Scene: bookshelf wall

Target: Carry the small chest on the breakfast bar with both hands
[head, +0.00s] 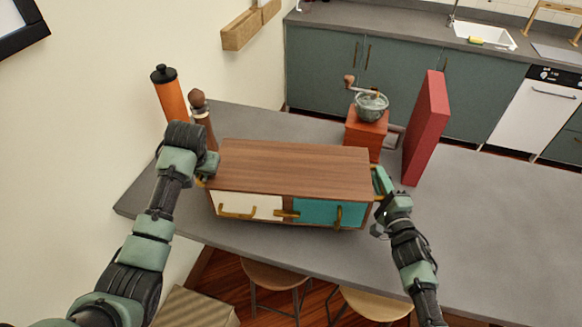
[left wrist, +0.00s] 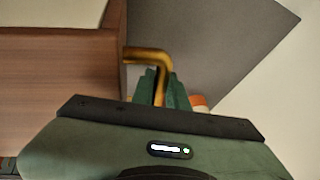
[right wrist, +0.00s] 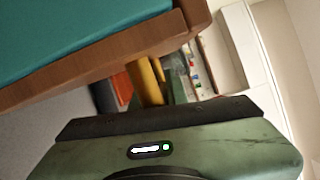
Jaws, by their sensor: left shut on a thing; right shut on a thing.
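The small chest (head: 295,165) has a brown wooden top, a white drawer front and a teal door front with brass handles. It is over the breakfast bar (head: 490,235), near its front edge; I cannot tell whether it touches the bar. My left gripper (head: 207,170) is shut on the brass side handle (left wrist: 150,56) at the chest's left end. My right gripper (head: 379,188) is shut on the brass side handle (right wrist: 148,82) at its right end. The fingertips are partly hidden in both wrist views.
A coffee grinder (head: 367,130) and a red upright box (head: 427,128) stand behind the chest at right. An orange bottle (head: 172,100) and a brown pepper mill (head: 200,115) stand behind my left gripper. Stools (head: 275,273) are below the front edge. The bar's right side is clear.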

